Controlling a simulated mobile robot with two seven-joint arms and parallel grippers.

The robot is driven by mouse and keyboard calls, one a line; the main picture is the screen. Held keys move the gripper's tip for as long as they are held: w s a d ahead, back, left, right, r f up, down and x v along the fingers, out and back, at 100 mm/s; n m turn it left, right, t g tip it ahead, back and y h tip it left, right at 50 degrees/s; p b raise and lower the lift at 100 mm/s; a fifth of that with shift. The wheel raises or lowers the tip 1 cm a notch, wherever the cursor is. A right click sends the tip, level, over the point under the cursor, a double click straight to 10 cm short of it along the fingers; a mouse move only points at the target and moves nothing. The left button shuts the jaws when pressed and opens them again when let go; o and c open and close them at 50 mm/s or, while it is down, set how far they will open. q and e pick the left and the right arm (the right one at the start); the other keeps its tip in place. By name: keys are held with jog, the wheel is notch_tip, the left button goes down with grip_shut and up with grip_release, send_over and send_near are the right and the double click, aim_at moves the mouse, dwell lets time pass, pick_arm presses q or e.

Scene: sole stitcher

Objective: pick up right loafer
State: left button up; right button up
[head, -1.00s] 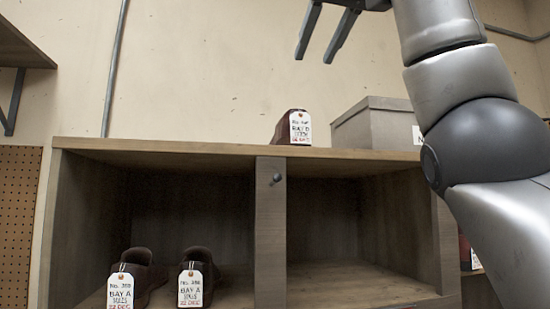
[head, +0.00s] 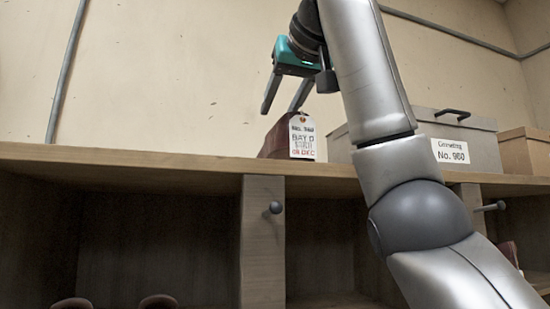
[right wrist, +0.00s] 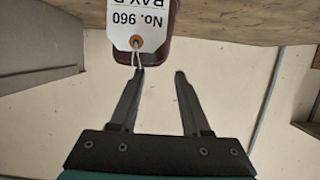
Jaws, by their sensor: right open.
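A dark red loafer (head: 274,141) stands on top of the wooden shelf unit, with a white BAY D tag (head: 303,137) hanging on its near end. Most of its length is hidden behind the tag and the shelf edge. My right gripper (head: 281,110) is open and empty, its fingers pointing down just above the loafer. In the right wrist view, upside down, the loafer (right wrist: 168,52) and its tag lie just beyond the fingertips (right wrist: 159,72), nearer the left finger. Contact cannot be told. My left gripper is out of view.
A grey lidded box (head: 455,140) labelled No. 960 stands right of the loafer, close to my right arm. A tan box (head: 527,158) is further right. Two brown shoe tops (head: 157,301) show in the lower left compartment. Knobs stick out from the shelf front (head: 262,240).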

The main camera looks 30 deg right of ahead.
jog(key=x, duration=0.3)
jog(key=shift+w+d+p, duration=0.1)
jog(key=shift+w+p, duration=0.05)
jog(key=shift+p, duration=0.15)
jog(key=shift+w+d+f, duration=0.15)
jog(key=shift+w, duration=0.35)
jog(key=p+x, duration=0.1)
jog(key=x, duration=0.1)
jog(key=p+x, duration=0.1)
jog(key=x, duration=0.2)
jog(key=shift+w+d+p, duration=0.1)
jog(key=shift+d+p, duration=0.15)
jog(key=shift+p, duration=0.05)
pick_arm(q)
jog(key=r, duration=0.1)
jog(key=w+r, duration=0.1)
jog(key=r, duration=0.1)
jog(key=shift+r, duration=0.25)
pick_arm(e)
jog(key=shift+a, duration=0.1)
grip_shut()
